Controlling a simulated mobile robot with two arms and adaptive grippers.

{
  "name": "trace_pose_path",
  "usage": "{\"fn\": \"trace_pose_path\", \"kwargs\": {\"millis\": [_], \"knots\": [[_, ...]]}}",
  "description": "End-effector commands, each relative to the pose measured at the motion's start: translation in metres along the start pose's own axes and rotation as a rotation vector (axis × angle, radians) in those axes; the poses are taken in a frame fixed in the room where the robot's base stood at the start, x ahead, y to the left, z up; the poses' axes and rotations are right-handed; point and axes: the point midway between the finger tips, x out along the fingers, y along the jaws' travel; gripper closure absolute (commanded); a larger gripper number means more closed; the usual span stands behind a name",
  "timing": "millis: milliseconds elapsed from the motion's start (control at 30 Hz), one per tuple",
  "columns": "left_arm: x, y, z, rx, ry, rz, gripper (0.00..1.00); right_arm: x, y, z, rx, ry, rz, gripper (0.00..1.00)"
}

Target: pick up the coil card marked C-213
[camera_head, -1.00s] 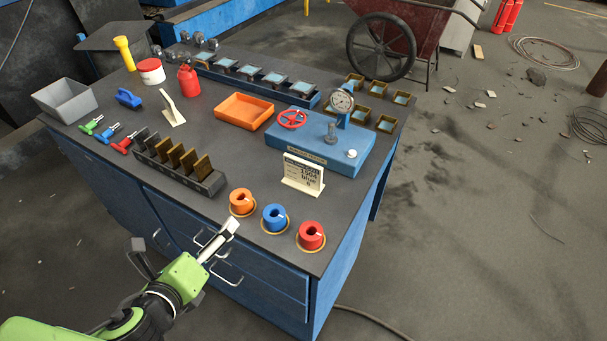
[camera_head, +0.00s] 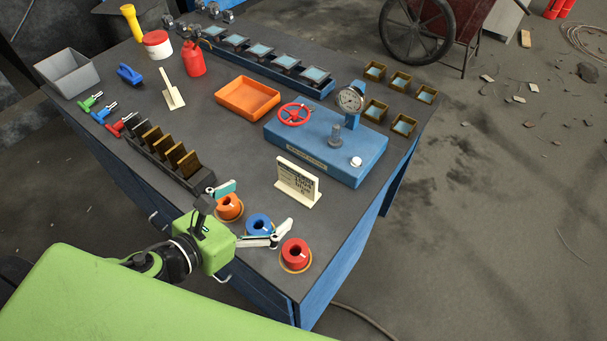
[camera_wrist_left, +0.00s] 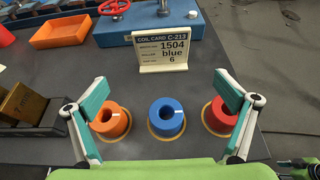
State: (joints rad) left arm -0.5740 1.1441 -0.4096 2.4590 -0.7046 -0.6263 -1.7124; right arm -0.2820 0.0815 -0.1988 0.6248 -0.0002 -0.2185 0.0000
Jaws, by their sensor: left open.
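The coil card (camera_head: 298,180), marked C-213, stands upright in a cream holder on the dark bench top, just in front of the blue press block. In the left wrist view the card (camera_wrist_left: 162,50) faces me and reads 1504, blue, 6. My left gripper (camera_head: 255,212) is open and empty over the bench's front edge, with its fingers spread around the coloured spools and short of the card. It also shows in the left wrist view (camera_wrist_left: 168,95), teal pads wide apart.
Orange (camera_head: 229,206), blue (camera_head: 259,225) and red (camera_head: 295,253) spools lie between my left gripper and the card. The blue press block (camera_head: 325,150) with a red wheel stands behind the card. A rack of dark and brass plates (camera_head: 165,158) is to the left.

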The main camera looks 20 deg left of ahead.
Motion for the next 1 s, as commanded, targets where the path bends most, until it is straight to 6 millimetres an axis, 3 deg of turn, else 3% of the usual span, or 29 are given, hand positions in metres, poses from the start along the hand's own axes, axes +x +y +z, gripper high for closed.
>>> {"fn": "trace_pose_path", "kwargs": {"millis": [300,500,700,1000], "knots": [[0.039,0.000,0.004,-0.005,-0.005,0.001,0.03,-0.011,-0.009,0.033,-0.001,-0.046,-0.010,0.60],[0.066,-0.001,0.003,-0.005,-0.003,0.000,0.03,-0.015,-0.007,0.022,-0.001,-0.033,-0.009,0.60],[0.078,-0.002,0.002,-0.003,-0.002,-0.002,0.03,-0.016,-0.005,0.009,-0.001,-0.013,-0.006,0.60],[0.114,-0.005,0.001,-0.006,-0.003,-0.002,0.03,-0.029,-0.005,0.011,0.000,-0.018,-0.007,0.60]]}}
